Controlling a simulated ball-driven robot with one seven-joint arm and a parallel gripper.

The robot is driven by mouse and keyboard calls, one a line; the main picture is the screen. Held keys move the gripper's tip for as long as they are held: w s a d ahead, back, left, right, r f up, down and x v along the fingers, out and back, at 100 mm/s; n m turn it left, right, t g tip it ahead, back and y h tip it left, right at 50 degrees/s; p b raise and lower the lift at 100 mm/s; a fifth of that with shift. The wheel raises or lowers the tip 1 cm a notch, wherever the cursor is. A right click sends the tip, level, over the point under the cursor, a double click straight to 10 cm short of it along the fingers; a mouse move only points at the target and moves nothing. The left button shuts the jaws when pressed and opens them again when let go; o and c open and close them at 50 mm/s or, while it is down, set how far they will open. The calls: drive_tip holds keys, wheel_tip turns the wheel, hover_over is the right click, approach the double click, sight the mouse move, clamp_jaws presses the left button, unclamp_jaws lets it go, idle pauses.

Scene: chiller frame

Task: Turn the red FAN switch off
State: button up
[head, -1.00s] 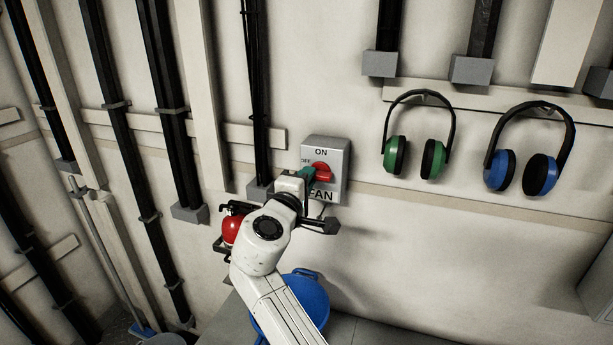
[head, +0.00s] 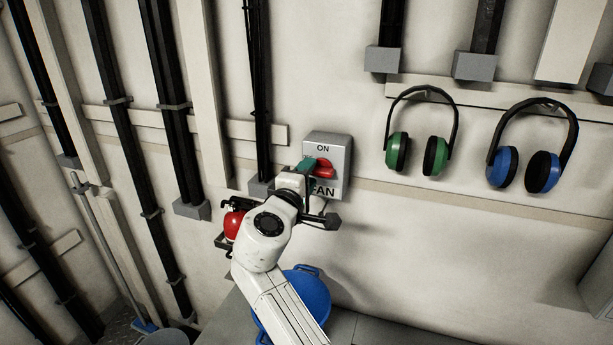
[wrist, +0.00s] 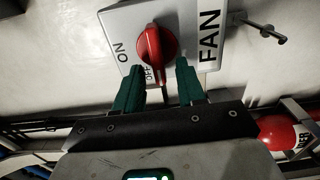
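The FAN switch is a grey box (head: 341,150) on the wall, with ON at its top and FAN at its bottom. Its red knob (head: 325,168) is partly hidden behind my gripper (head: 306,167) in the head view. In the wrist view the red knob (wrist: 156,45) lies lengthwise toward my gripper (wrist: 160,68), its near end by the partly covered OFF mark. My gripper is open, with one teal finger on each side of the knob's near end. I cannot tell whether either finger touches it.
Green earmuffs (head: 436,155) and blue earmuffs (head: 541,171) hang to the right. A red round object (head: 233,226) sits left of my arm, and a blue tub (head: 312,290) is below. Dark vertical conduits (head: 172,120) run down the wall at left.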

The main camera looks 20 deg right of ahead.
drive_tip(key=b+v, duration=0.2)
drive_tip(key=v, duration=0.9)
drive_tip(key=shift+d+f, duration=0.1)
drive_tip(key=s+d+f+m+g+y, duration=0.1)
drive_tip(key=s+d+f+m+g, duration=0.15)
drive_tip(key=s+d+f, duration=0.4)
drive_tip(key=s+d+f+m+g+y, duration=0.1)
drive_tip(key=s+d+f+g+y, duration=0.15)
drive_tip(key=f, duration=0.75)
drive_tip(key=s+d+f+m+g+y, duration=0.1)
drive_tip(key=s+d+f+m+g, duration=0.15)
drive_tip(key=s+d+f, duration=0.45)
drive_tip(key=s+f+m+g+y, duration=0.2)
drive_tip(key=s+f, duration=0.4)
drive_tip(key=s, duration=0.6)
drive_tip(key=s+f+m+g+y, duration=0.3)
drive_tip(key=s+f, duration=0.4)
drive_tip(key=s, duration=0.5)
drive_tip(key=shift+s+f+m+g+y, duration=0.25)
drive_tip(key=shift+s+m+g+y, duration=0.1)
drive_tip(key=shift+g+y, duration=0.15)
